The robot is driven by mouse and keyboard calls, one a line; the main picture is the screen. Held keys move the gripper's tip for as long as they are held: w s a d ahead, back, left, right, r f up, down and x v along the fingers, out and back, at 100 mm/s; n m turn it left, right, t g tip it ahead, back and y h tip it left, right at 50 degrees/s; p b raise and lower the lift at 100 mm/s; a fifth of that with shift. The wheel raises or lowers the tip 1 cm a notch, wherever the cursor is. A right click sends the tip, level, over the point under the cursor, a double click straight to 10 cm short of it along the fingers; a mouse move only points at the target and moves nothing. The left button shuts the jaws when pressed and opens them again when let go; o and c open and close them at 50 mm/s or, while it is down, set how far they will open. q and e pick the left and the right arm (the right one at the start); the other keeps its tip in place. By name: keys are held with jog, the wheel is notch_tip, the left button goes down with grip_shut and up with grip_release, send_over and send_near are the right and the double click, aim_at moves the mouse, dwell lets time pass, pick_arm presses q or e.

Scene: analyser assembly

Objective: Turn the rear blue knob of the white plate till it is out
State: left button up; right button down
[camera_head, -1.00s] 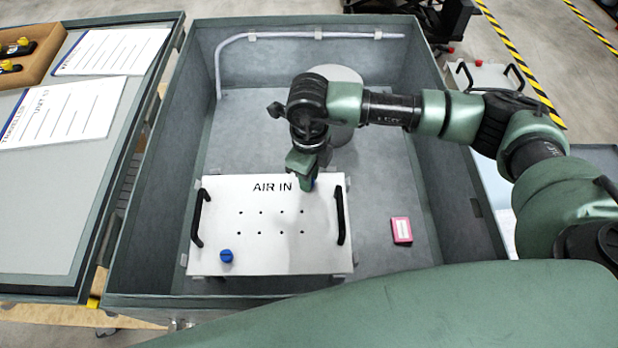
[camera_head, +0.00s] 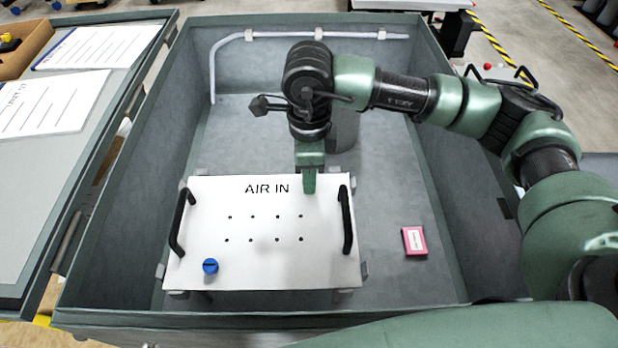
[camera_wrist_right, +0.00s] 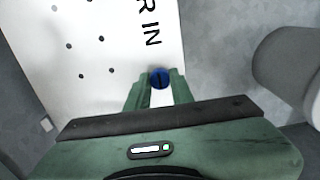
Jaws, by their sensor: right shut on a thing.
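The white plate (camera_head: 262,262) marked "AIR IN" lies in the grey bin, with a black handle on its left and right sides. The rear blue knob (camera_wrist_right: 159,78) shows in the right wrist view between the fingertips of my right gripper (camera_wrist_right: 158,88). In the head view my right gripper (camera_head: 309,185) comes down on the plate's rear right corner and hides that knob. The gripper is shut on the knob. The front blue knob (camera_head: 210,266) sits at the plate's front left corner. My left gripper is not in view.
The grey bin's walls (camera_head: 455,235) surround the plate. A pink box (camera_head: 414,241) lies on the bin floor to the right. A grey cylinder (camera_wrist_right: 285,62) stands behind the plate. A white pipe (camera_head: 270,36) runs along the back wall. A side table with papers (camera_head: 50,105) stands left.

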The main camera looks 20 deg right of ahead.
jog(key=c, duration=1.2)
grip_release()
jog(key=shift+r, duration=0.1)
jog(key=shift+r, duration=0.35)
notch_tip(320, 180, up, 6)
jog(key=shift+r+b, duration=0.15)
jog(key=shift+b, duration=0.9)
jog(key=shift+r, duration=0.35)
